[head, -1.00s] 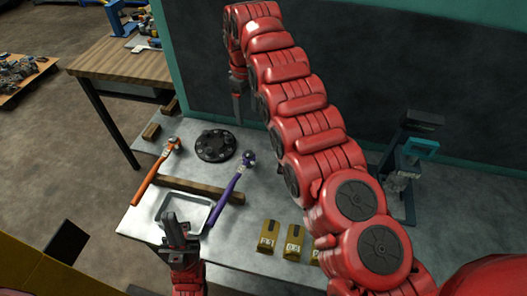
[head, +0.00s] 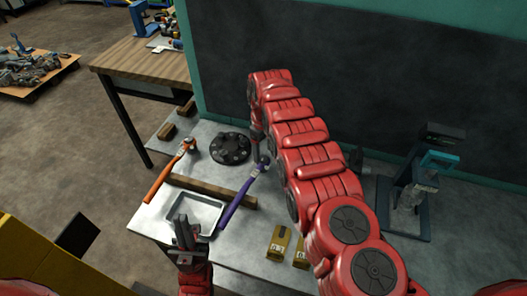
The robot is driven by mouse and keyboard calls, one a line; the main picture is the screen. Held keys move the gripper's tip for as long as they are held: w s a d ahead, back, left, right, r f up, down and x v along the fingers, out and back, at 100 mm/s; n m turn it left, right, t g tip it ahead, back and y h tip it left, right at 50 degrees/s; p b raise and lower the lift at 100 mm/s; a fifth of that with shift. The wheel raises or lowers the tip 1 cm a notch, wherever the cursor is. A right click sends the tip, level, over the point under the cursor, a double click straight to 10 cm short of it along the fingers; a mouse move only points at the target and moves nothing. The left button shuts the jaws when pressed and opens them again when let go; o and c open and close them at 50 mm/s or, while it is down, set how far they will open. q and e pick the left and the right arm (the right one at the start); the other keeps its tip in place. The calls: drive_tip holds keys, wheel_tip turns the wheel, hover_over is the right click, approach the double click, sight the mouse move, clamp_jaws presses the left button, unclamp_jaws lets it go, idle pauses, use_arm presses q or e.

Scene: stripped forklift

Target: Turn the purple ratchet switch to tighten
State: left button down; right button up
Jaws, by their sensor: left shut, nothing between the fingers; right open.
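The purple ratchet (head: 237,205) lies aslant on the metal table, its handle across a wooden strip and its head (head: 262,164) toward the back. The switch on its head is too small to make out. My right arm reaches in from the right. Its gripper (head: 257,136) points down just behind and above the ratchet head. It is open but mostly hidden by the arm, and I cannot tell whether it touches the ratchet. My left gripper (head: 183,226) is shut and empty in front of the tray, left of the purple handle.
An orange ratchet (head: 166,178) lies to the left. A black round plate (head: 231,148) lies behind the wooden strip (head: 212,191). A metal tray (head: 214,202) and yellow boxes (head: 279,243) are near the front. A teal-topped device (head: 408,200) stands at right.

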drive_tip(key=shift+f, duration=0.95)
clamp_jaws()
